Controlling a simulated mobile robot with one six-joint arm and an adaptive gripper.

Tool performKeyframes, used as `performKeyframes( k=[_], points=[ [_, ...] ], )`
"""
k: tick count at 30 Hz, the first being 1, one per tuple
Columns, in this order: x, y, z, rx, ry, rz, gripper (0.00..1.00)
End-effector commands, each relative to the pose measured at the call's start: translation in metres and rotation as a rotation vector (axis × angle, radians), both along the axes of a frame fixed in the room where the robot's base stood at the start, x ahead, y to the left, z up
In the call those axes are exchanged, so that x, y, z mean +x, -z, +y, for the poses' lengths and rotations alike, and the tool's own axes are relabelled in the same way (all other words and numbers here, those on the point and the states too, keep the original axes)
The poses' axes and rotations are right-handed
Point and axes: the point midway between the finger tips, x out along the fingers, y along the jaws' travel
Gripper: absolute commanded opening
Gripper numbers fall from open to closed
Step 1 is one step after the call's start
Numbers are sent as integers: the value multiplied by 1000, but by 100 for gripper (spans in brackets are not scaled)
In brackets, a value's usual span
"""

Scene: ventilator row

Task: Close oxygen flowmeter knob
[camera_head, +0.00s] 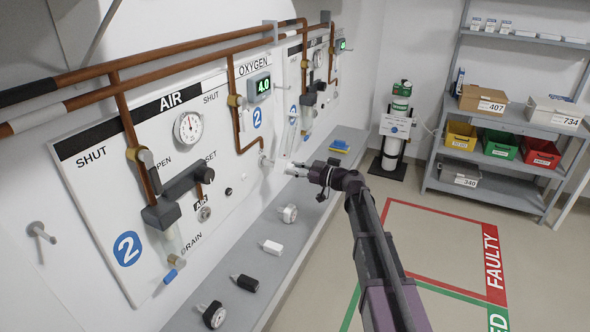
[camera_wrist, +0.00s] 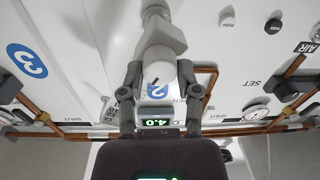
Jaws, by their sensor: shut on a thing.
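The oxygen panel (camera_head: 252,125) is on the wall, labelled OXYGEN, with a green display (camera_head: 262,86) reading 4.0. The display also shows in the wrist view (camera_wrist: 156,122), below the fingers. My gripper (camera_head: 292,170) reaches the lower part of this panel; it also shows in the wrist view (camera_wrist: 158,72). Its two fingers are shut on a pale, rounded piece, the oxygen flowmeter knob (camera_wrist: 158,58), which sits on a grey fitting (camera_wrist: 155,18).
The air panel (camera_head: 160,175) with gauge and valve is at left. Copper pipes (camera_head: 180,62) run above. A cylinder (camera_head: 396,135) and shelf (camera_head: 510,120) stand at right.

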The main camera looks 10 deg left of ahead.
Motion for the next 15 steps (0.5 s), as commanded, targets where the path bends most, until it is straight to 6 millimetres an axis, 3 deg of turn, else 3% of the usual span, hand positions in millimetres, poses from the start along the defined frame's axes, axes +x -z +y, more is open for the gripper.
performKeyframes(
  k=[3, 4, 6, 7, 15],
  points=[
    [1, 0, 1, 0, 0, 0, 0],
    [1, 0, 1, 0, 0, 0, 52],
    [1, 0, 1, 0, 0, 0, 73],
    [1, 0, 1, 0, 0, 0, 78],
    [0, 0, 0, 0, 0, 1, 78]
  ],
)
